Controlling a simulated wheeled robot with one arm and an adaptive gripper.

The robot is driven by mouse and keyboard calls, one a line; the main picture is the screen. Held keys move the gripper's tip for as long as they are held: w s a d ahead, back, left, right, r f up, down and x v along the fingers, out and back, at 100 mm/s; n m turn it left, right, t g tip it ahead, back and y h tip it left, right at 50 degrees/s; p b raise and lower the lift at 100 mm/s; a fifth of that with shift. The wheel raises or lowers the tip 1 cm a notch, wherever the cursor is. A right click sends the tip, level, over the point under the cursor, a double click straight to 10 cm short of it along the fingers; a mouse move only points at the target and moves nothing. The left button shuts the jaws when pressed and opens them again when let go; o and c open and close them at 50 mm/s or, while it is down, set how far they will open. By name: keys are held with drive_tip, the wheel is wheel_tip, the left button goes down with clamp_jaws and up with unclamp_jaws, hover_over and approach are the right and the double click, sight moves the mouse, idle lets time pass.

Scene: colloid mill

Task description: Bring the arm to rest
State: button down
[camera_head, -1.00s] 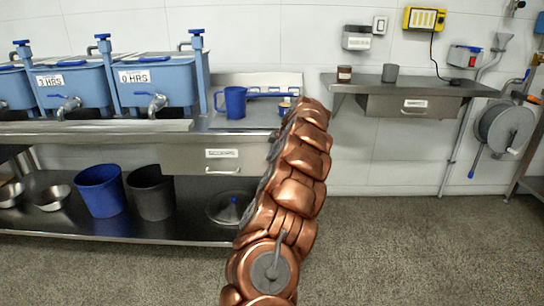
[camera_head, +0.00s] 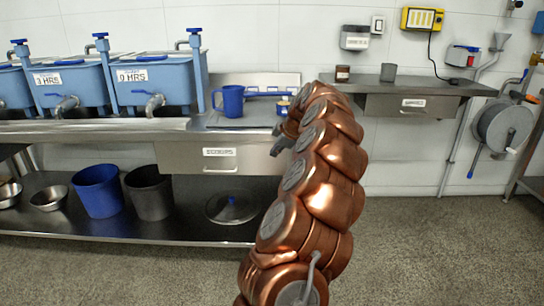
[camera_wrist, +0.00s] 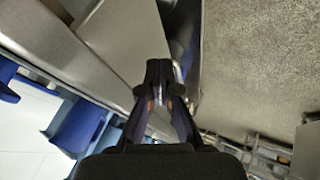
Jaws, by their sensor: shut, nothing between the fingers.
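My copper-coloured arm (camera_head: 315,175) rises from the bottom of the head view and curves over at the top. Its end points left and down, beside the front edge of the steel counter. In the wrist view my gripper (camera_wrist: 159,72) is black, with its fingertips together and nothing held between them. In the head view the gripper is small and partly hidden by the arm, near the counter's drawer.
The steel counter (camera_head: 60,133) carries blue tanks (camera_head: 155,85) and a blue mug (camera_head: 230,100). Blue (camera_head: 98,190) and black (camera_head: 150,193) buckets stand on the lower shelf. A wall shelf (camera_head: 430,88) is at right. Floor (camera_head: 420,250) at right is clear.

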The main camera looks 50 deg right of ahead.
drive_tip(key=shift+p+v, duration=0.3)
drive_tip(key=shift+v, duration=1.85)
drive_tip(key=w+a+r+y+p, duration=0.1)
drive_tip(key=w+a+r+p, duration=0.15)
drive_tip(key=a, duration=0.35)
drive_tip(key=w+a+r+y+p, duration=0.1)
drive_tip(key=w+a+r+p, duration=0.1)
drive_tip(key=w+a+r, duration=0.3)
drive_tip(key=s+a+r+g+y+p, duration=0.1)
drive_tip(key=s+a+r+p, duration=0.2)
drive_tip(key=a, duration=0.7)
drive_tip(key=a+r+g+p, duration=0.1)
drive_tip(key=a+r+p, duration=0.3)
drive_tip(key=a, duration=0.5)
drive_tip(key=s+a+r+g+y+p, duration=0.15)
drive_tip(key=a+p, duration=0.35)
drive_tip(key=a, duration=0.5)
drive_tip(key=s+a+r+m+g+p, duration=0.1)
drive_tip(key=s+a+p, duration=0.3)
drive_tip(key=s, duration=0.5)
drive_tip(key=s+a+r+m+g+h+p, duration=0.1)
drive_tip(key=s+a+m+g+p, duration=0.1)
drive_tip(key=s+p, duration=0.4)
drive_tip(key=s+a+r+m+g+h+p, duration=0.1)
drive_tip(key=s+a+p, duration=0.4)
drive_tip(key=s, duration=0.8)
drive_tip(key=shift+a+r+m+g, duration=0.4)
drive_tip(key=shift+a+m+g, duration=0.35)
drive_tip(key=shift+a+m, duration=0.2)
drive_tip(key=shift+h, duration=0.25)
